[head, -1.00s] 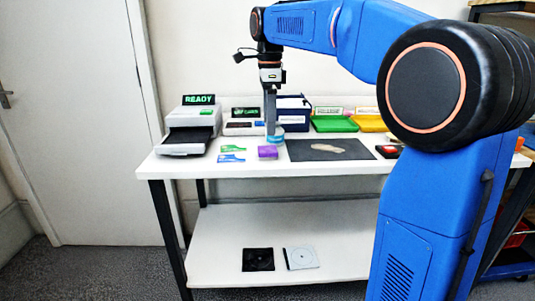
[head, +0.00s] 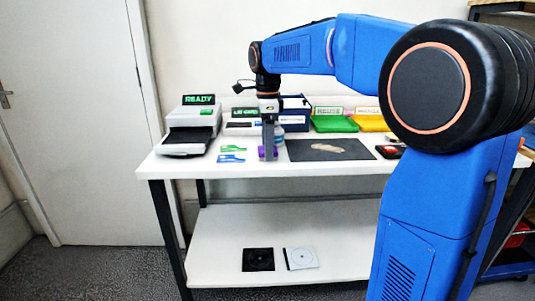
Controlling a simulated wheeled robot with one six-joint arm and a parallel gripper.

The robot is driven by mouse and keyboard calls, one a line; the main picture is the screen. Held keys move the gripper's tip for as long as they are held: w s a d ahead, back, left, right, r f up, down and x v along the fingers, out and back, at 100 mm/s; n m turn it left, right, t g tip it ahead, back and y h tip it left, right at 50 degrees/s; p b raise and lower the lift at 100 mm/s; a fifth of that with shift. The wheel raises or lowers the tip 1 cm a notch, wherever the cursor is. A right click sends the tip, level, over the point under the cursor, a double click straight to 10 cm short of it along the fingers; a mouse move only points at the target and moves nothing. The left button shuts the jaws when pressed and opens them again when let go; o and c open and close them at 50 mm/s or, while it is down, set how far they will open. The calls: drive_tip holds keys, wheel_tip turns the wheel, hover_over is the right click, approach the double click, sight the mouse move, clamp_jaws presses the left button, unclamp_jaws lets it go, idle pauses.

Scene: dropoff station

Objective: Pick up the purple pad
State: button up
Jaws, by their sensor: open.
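The purple pad (head: 262,153) lies on the white table (head: 232,172), near its front edge and left of the dark mat. My gripper (head: 269,157) points straight down at the pad, with its fingers in front of and over it. The fingers hide the middle and right of the pad, and only purple edges show beside them. The jaws are open. I cannot tell whether the fingers touch the pad or the table.
A blue-topped round item (head: 277,135) stands just behind the gripper. Green and blue cards (head: 231,154) lie to the left. A dark mat (head: 330,150) lies to the right. A printer-like READY machine (head: 190,135), a green tray (head: 335,125) and a yellow tray (head: 371,125) stand behind.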

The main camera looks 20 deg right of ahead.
drive_tip(key=c, duration=1.1)
drive_tip(key=shift+c, duration=0.2)
